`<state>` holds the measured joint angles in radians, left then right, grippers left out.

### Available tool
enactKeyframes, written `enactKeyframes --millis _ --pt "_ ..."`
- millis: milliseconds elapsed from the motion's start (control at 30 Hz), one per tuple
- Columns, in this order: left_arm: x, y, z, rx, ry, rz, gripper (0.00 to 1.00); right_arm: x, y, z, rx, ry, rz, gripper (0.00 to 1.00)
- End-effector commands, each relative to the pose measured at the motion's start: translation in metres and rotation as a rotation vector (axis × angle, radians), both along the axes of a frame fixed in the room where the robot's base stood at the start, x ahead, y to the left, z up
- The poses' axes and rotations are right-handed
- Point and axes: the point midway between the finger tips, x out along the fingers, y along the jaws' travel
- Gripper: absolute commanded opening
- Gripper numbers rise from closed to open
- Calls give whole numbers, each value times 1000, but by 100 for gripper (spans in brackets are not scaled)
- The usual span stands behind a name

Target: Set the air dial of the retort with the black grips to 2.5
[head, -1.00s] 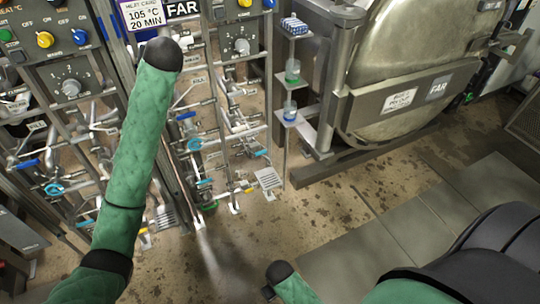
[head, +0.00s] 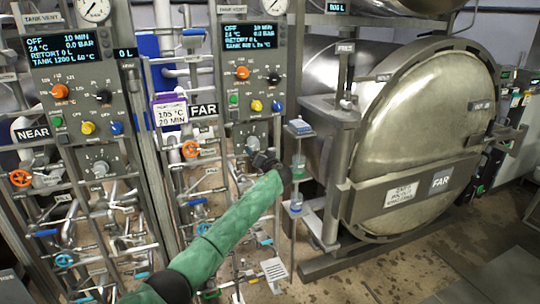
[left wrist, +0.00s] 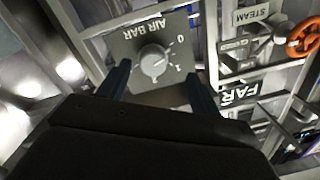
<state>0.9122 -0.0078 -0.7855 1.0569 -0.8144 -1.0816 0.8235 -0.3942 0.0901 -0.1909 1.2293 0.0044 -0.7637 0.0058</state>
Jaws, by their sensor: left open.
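The air dial (head: 252,140) of the FAR panel is a pale round knob on a grey plate, partly hidden by my left gripper. In the left wrist view it shows upside down as a knob (left wrist: 153,62) under "AIR BAR", with 0 and 1 readable; its exact setting is unclear. My left gripper (head: 262,160) is at this dial; its open fingers (left wrist: 155,72) lie either side of the knob, contact unclear. A similar dial (head: 98,166) is on the NEAR panel. The FAR retort (head: 425,130) is at right; I cannot make out black grips. My right gripper is out of view.
An orange handwheel (left wrist: 303,37) by a STEAM label sits beside the dial plate. Pipes and valves crowd below both panels. A stand with small cups (head: 297,165) is close right of my gripper.

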Motion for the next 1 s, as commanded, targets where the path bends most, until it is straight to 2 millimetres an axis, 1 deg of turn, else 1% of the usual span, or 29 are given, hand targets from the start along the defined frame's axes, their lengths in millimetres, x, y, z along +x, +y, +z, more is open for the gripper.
enactKeyframes --millis 100,200,300,400,567,733,1000 --pt "2 -5 6 -60 -58 -28 64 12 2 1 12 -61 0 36" --pt "4 -9 8 -120 -91 -49 64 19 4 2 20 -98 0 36" --pt "4 -11 9 -175 -112 -60 64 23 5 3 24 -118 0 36" --pt "5 -11 9 -208 -123 -60 64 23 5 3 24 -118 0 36" --pt "12 -9 12 -215 -126 -60 64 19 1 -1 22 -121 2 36" --pt "30 -3 14 -213 -126 -57 64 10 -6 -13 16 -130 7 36" --pt "59 6 11 -214 -124 -58 64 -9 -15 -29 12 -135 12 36"
